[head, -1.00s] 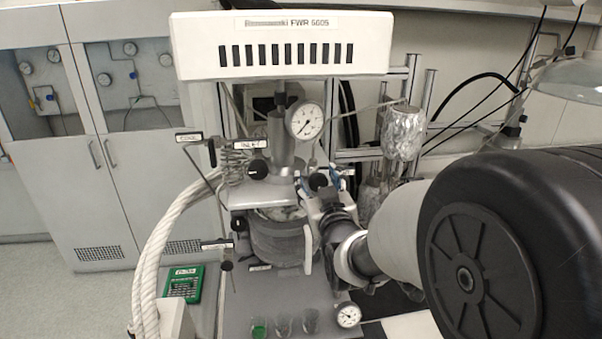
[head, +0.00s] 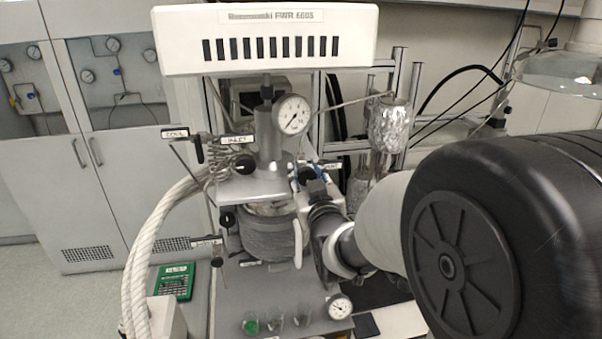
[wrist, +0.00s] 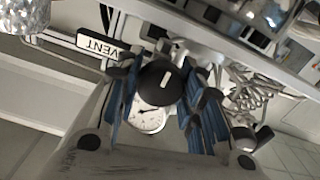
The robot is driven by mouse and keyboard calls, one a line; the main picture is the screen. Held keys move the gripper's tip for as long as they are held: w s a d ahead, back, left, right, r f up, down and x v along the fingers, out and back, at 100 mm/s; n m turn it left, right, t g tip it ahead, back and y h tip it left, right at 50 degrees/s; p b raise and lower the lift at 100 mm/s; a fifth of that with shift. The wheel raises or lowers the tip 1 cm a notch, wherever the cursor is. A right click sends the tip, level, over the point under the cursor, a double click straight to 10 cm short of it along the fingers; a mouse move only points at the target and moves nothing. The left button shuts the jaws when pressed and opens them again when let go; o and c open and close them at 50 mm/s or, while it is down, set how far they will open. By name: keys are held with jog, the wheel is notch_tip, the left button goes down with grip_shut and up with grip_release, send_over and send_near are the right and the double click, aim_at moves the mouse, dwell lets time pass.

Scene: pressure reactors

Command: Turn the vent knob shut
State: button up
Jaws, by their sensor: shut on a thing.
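The vent knob (wrist: 160,86) is black and round with a white mark. In the wrist view it sits between the blue-padded fingers of my gripper (wrist: 163,100), just beside the white VENT label (wrist: 97,45). The white mark points roughly up in that view, slightly tilted. My gripper is shut on the knob. In the head view my gripper (head: 308,177) is at the right side of the reactor head (head: 272,140), and it hides the knob there. The VENT label (head: 331,166) is partly visible behind it.
A pressure gauge (head: 292,115) stands just above and left of my gripper. Another black knob (head: 245,164) is at the left of the head. A foil-wrapped vessel (head: 390,127) stands to the right. Small beakers (head: 276,320) and a small gauge (head: 339,307) are below.

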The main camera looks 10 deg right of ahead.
jog(key=shift+b, duration=0.3)
jog(key=m+b, duration=0.3)
jog(key=b, duration=0.2)
jog(key=shift+f+m, duration=0.15)
jog(key=shift+m, duration=0.15)
jog(key=m+b, duration=0.5)
jog(key=b, duration=0.1)
jog(key=shift+b, duration=0.4)
jog(key=m+b, duration=0.4)
jog(key=m, duration=0.1)
jog(key=shift+d, duration=0.1)
jog(key=shift+m+b, duration=1.65)
jog(key=shift+m, duration=0.55)
jog(key=o, duration=1.1)
